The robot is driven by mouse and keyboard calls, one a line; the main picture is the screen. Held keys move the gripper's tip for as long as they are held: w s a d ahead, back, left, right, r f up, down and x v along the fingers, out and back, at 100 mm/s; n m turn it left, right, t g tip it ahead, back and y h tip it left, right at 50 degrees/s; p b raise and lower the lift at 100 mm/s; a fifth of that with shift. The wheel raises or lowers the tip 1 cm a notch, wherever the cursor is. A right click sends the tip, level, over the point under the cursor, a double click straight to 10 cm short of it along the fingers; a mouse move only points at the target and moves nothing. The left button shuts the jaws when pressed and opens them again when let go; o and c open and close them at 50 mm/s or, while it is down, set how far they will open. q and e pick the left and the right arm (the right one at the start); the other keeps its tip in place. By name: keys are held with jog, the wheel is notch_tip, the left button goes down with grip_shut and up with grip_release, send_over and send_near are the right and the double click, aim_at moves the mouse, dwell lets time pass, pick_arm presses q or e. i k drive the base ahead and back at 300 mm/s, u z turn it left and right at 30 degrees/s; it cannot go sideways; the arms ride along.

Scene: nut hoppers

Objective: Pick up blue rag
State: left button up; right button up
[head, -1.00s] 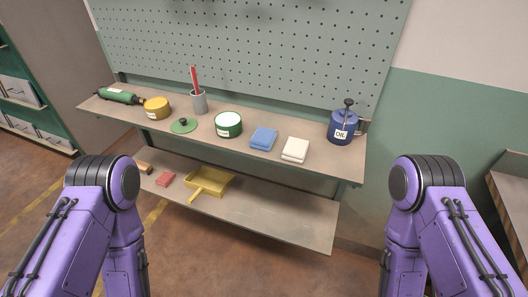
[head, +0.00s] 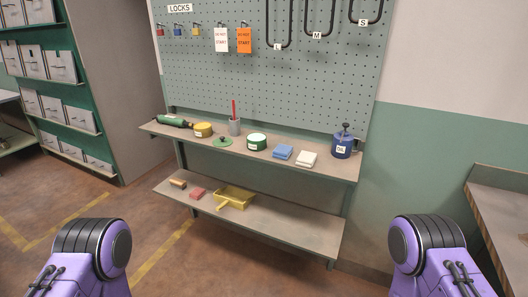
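The blue rag (head: 283,152) lies folded on the upper shelf (head: 327,168) of the bench in the head view. It sits between a green tin (head: 257,142) on its left and a folded white rag (head: 306,159) on its right, apart from both. Nothing covers it. Only purple links of my two arms show at the bottom left and bottom right corners. Both my grippers are out of view.
A blue oil can (head: 342,146) stands at the shelf's right end. A yellow dustpan (head: 236,197) lies on the lower shelf. Floor in front is clear.

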aim_at(282, 152)
jog(key=u, duration=0.65)
jog(key=i, duration=1.2)
jog(key=z, duration=0.35)
